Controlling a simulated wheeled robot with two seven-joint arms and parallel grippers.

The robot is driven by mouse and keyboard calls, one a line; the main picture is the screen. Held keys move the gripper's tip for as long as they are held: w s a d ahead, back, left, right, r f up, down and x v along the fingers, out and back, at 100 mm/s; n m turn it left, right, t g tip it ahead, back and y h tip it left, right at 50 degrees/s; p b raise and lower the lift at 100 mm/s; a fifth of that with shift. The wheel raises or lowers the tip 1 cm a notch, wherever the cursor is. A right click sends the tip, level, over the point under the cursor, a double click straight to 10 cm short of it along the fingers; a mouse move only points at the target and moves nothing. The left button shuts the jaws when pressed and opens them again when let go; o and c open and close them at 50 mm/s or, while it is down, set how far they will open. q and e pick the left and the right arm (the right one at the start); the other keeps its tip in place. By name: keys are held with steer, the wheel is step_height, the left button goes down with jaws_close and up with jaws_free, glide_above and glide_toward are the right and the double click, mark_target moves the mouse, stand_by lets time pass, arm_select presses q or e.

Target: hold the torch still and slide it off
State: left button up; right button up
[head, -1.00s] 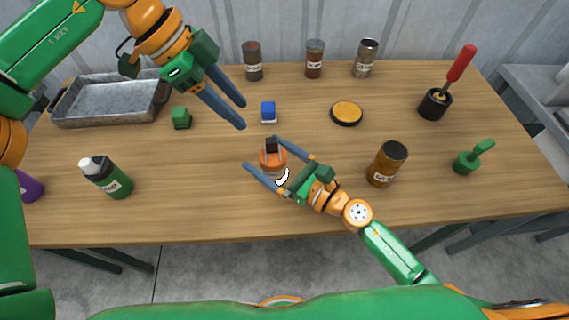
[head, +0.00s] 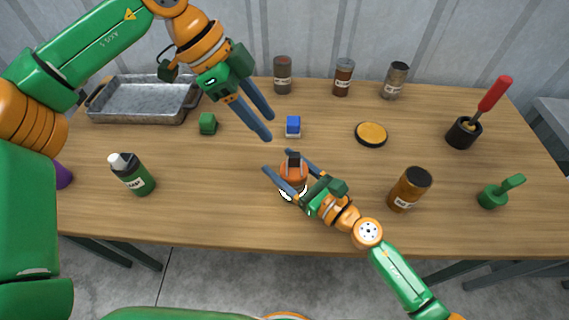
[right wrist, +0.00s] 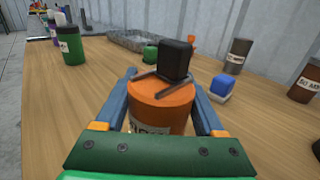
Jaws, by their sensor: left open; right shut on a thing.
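The torch (head: 293,173) is an orange can with a pale label and a black block on top. It stands upright near the middle of the wooden table (head: 230,215). My right gripper (head: 277,160) is shut on the can's sides, one finger on each side. The right wrist view shows the orange can (right wrist: 160,100) between the fingers, with the black block (right wrist: 175,60) and grey bars on its top. My left gripper (head: 270,127) is open and empty, above the table beyond the torch, left of the blue block (head: 293,130).
A metal tray (head: 145,118) and green block (head: 208,124) lie at the back left. A green bottle (head: 138,180) stands front left. An amber jar (head: 408,190), black-rimmed yellow disc (head: 371,134), black cup with red-handled tool (head: 464,134) and green item (head: 493,197) are rightward. Several jars line the back.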

mark_target(293, 154)
arm_select(q)
steer(key=shift+o, duration=0.2)
steer(key=shift+y, duration=0.7)
steer(key=x, duration=0.3)
steer(key=d+x, duration=0.1)
steer(key=x, duration=0.6)
steer(key=shift+d+r, duration=0.2)
jaws_close()
steer(key=shift+r, duration=0.1)
stand_by(0.4)
